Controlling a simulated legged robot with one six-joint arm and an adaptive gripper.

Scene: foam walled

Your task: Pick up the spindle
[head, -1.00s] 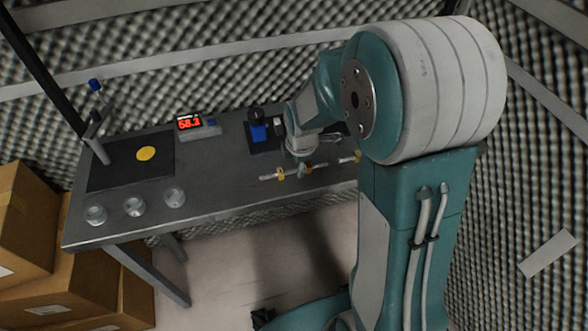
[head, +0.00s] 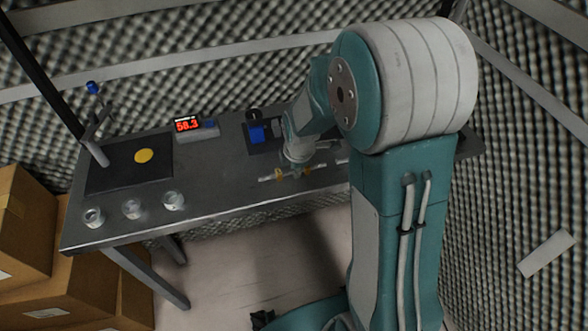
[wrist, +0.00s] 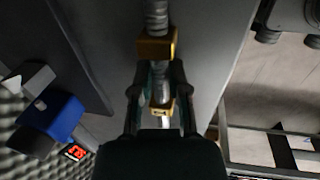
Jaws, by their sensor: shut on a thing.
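The spindle is a pale metallic rod with brass-coloured blocks on it. In the head view its left part (head: 266,178) shows over the front half of the grey bench, and the arm hides some of the rest. In the wrist view the spindle (wrist: 157,15) runs top to bottom, with one brass block (wrist: 156,45) beyond the fingers and another close to the palm. My gripper (wrist: 155,85) is shut on the spindle between these blocks, a finger on each side. In the head view my gripper (head: 297,165) is partly hidden. Whether the spindle is clear of the bench cannot be told.
A blue block (head: 257,134) stands behind the gripper, and a red-lit display (head: 187,124) stands left of it. Three small glass jars (head: 132,208) line the left front edge. A dark mat (head: 110,178) holds a yellow disc (head: 144,156). Cardboard boxes (head: 25,220) stand left of the bench.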

